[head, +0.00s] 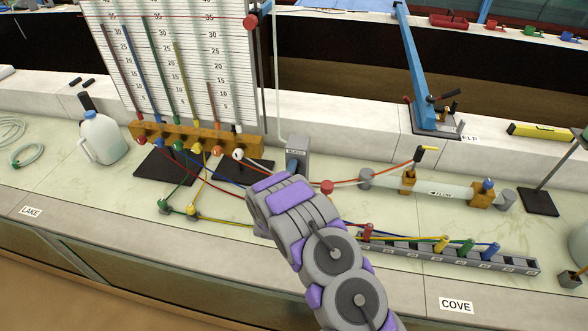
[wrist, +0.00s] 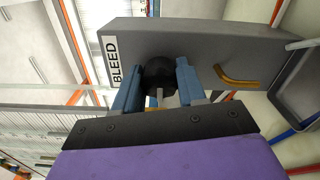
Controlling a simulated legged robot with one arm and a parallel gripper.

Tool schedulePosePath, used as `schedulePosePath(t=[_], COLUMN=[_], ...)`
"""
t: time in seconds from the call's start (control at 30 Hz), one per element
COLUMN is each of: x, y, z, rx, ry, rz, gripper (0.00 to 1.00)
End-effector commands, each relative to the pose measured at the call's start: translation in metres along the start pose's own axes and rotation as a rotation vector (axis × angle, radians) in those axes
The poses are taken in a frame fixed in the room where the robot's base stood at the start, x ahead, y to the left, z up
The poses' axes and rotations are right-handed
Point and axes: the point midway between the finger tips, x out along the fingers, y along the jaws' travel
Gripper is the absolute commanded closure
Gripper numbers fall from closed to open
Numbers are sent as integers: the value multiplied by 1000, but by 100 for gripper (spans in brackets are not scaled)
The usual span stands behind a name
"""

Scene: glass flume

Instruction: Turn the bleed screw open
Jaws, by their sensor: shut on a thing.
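The bleed screw (wrist: 158,72) is a dark round knob on the face of a grey block (wrist: 215,45) labelled BLEED in the wrist view. My gripper (wrist: 159,84) has its two blue fingers on either side of the knob and is shut on it. A brass bent spout (wrist: 236,77) sticks out of the block to the right of the fingers. In the head view the grey block (head: 298,148) stands on the bench beyond my gripper (head: 291,168), and the knob is hidden there.
A manometer board with a brass manifold (head: 200,137) stands behind left. Coloured tubes run across the bench around my arm. A clear flow tube (head: 440,189) and a grey rail (head: 450,249) with coloured fittings lie right. A white jug (head: 103,137) stands far left.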

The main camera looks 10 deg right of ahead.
Motion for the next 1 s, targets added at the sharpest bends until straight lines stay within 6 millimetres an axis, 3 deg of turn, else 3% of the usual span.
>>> schedulePosePath(t=[0.5,1.0], x=[-1,-2], y=[-3,-4], z=[-3,-3], rx=[-406,-528], ry=[9,10], rz=[-5,-6], gripper=[90,90])
